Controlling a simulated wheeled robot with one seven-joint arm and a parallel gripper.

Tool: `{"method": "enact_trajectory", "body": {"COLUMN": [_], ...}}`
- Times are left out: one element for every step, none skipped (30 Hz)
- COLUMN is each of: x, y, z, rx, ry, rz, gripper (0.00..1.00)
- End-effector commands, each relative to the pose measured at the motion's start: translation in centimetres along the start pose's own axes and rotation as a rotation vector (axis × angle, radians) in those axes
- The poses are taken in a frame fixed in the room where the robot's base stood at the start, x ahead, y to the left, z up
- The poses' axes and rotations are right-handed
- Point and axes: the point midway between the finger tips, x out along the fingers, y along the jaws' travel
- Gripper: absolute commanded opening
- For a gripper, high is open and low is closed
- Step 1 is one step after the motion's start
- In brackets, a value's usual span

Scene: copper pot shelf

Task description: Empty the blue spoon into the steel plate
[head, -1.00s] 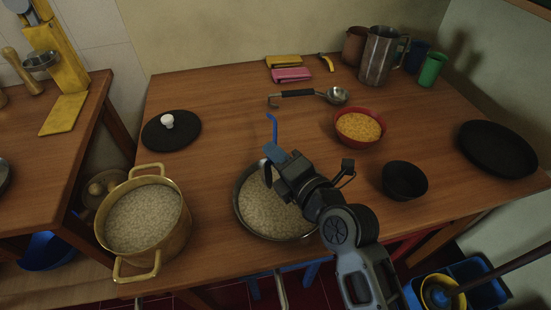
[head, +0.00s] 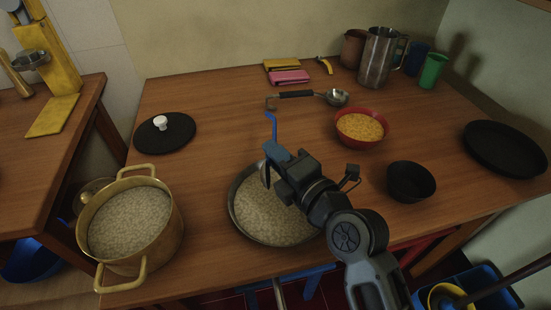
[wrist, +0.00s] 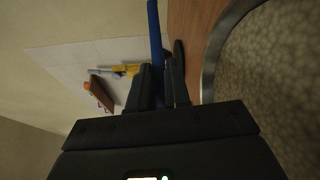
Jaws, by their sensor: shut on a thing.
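My gripper (head: 272,158) is shut on the blue spoon (head: 273,125), whose thin handle sticks up past the fingers. The handle also shows in the wrist view (wrist: 155,40), running between the fingers (wrist: 160,88). The spoon's bowl cannot be made out, so I cannot tell what is in it. The steel plate (head: 233,212) is round and holds a wide layer of pale, speckled grain-like food. My gripper is over the plate's far side, and my arm hides its right part. In the wrist view the plate's rim (wrist: 209,70) is close on the right.
A brass pot (head: 165,235) of similar pale food stands left of the plate. A black lid (head: 150,137), a ladle (head: 336,97), a red bowl (head: 350,137) of yellow food and a black bowl (head: 409,182) are around. Bare table lies behind the plate.

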Motion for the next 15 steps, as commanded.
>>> {"method": "enact_trajectory", "body": {"x": [0.02,0.02,0.01,0.01,0.01,0.00,0.00,0.00,-0.01,-0.01,-0.02,-0.03,-0.04,-0.05,-0.06], "y": [-0.21,-0.22,-0.22,-0.24,-0.25,-0.27,-0.29,-0.30,-0.32,-0.33,-0.33,-0.34,-0.34,-0.34,-0.35], "z": [0.01,0.02,0.03,0.04,0.04,0.06,0.06,0.07,0.08,0.09,0.09,0.10,0.10,0.11,0.12], "rx": [0.005,0.009,0.014,0.018,0.021,0.027,0.031,0.034,0.039,0.042,0.046,0.051,0.055,0.059,0.064], "ry": [-0.001,-0.001,-0.001,-0.001,-0.001,-0.002,-0.002,-0.002,-0.002,-0.002,-0.002,-0.002,-0.002,-0.002,-0.001], "rz": [0.006,0.008,0.012,0.014,0.017,0.020,0.022,0.025,0.028,0.031,0.033,0.037,0.040,0.042,0.046], "gripper": [0.00,0.00,0.00,0.00,0.00,0.00,0.00,0.00,0.00,0.00,0.00,0.00,0.00,0.00,0.00]}}
